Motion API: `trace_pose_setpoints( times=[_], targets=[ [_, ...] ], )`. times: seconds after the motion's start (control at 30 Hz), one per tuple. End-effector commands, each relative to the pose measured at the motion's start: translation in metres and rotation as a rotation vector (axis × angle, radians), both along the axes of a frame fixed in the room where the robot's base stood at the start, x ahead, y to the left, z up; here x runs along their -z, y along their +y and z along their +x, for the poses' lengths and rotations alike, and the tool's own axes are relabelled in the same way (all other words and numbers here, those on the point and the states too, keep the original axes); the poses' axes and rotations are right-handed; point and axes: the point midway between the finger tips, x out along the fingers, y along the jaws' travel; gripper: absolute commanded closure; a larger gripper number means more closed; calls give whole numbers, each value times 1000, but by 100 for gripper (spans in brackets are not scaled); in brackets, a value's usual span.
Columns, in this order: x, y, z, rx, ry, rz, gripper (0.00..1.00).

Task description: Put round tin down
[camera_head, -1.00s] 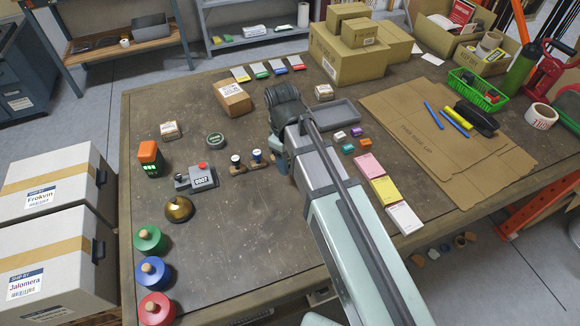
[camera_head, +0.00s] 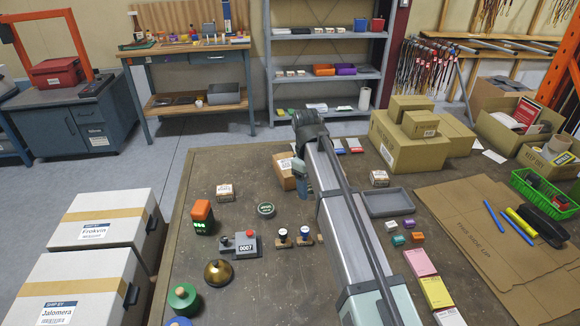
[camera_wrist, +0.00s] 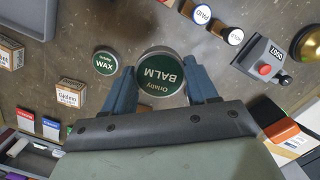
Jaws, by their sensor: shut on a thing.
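My gripper (camera_wrist: 163,88) is shut on a round tin (camera_wrist: 160,75) with a dark green lid reading "BALM". In the wrist view the two blue fingers press it from either side, lid facing the camera. In the head view the gripper (camera_head: 303,180) is over the workbench (camera_head: 240,170), and the held tin is hidden behind my arm. I cannot tell the held tin's height above the bench.
Two stamps (camera_head: 283,238), a counter box (camera_head: 246,245) and a brass bell (camera_head: 218,272) stand left of my arm. A brown carton (camera_head: 284,170) is behind the gripper. A grey tray (camera_head: 388,203) is to the right. The bench's left back area is bare.

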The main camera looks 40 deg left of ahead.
Motion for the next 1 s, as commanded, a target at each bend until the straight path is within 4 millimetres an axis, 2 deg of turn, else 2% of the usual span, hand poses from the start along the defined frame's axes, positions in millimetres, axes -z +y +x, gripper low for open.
trace_pose_setpoints(
  times=[0.03, 0.1, 0.5, 0.7, 0.8, 1.0],
  targets=[
    [-5, 25, 18, -3, 1, 0, 74],
    [-10, 47, 34, -2, 2, 0, 74],
    [-33, 158, 119, 52, 4, 2, 74],
    [-41, 191, 147, 103, 3, 3, 74],
    [-43, 197, 152, 137, 1, 3, 74],
    [-39, 195, 149, 210, -6, 0, 74]
  ],
)
